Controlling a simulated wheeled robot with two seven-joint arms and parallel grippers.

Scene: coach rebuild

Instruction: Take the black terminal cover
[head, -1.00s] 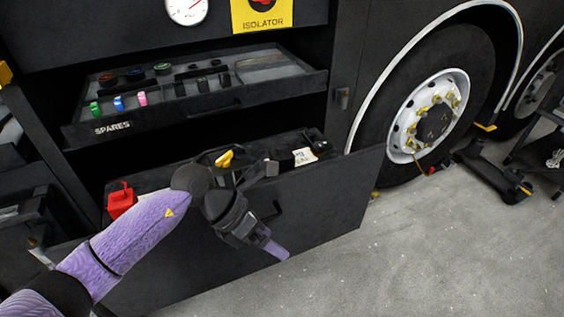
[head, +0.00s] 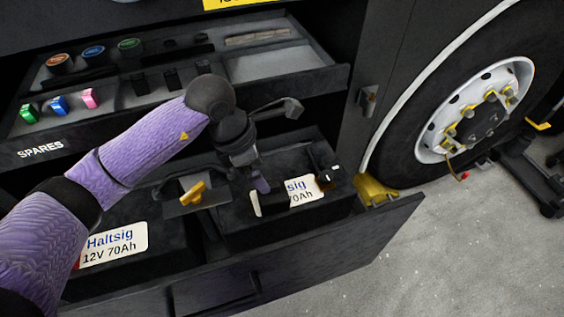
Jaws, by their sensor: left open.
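A small black block (head: 272,204), which looks like the black terminal cover, sits on the right battery (head: 320,217) and hides part of its white label. Its outline is hard to make out against the dark case. My left gripper (head: 262,187) points down just above and behind the block, with a lilac fingertip showing. It is open, and I see nothing held in it. The gap between its fingers is mostly hidden. Another dark terminal piece (head: 326,172) stands at the right end of this battery. My right gripper is not in view.
The open SPARES tray (head: 290,62) with small coloured parts is close above my left arm. A wheel (head: 478,112) stands at right.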

